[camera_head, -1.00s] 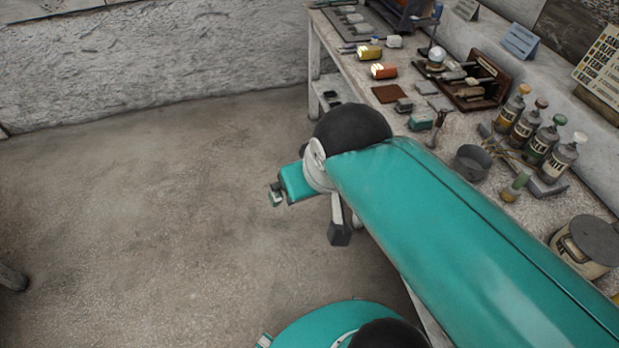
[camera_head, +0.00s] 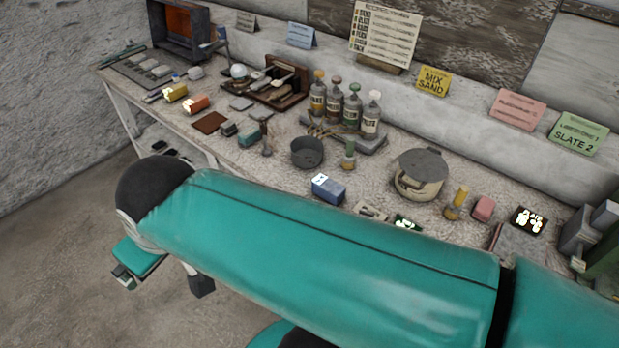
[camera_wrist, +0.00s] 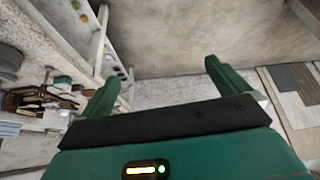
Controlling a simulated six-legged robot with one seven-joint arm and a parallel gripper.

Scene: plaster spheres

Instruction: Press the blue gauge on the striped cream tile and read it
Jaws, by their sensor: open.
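A blue block with a white marked face (camera_head: 328,188) stands on the workbench in the head view, just beyond my arm; it may be the blue gauge, but its details are too small to tell. A small cream piece with darker marks (camera_head: 371,211) lies to its right, partly close behind my arm; I cannot tell whether it is the striped tile. The blue block is not on it. My gripper (camera_wrist: 163,88) shows in the wrist view with its two green fingers wide apart and nothing between them. It points over the floor beside the bench, away from the blue block.
Cards and a chart (camera_head: 385,35) stand along the back. Open floor (camera_head: 60,270) lies at left.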

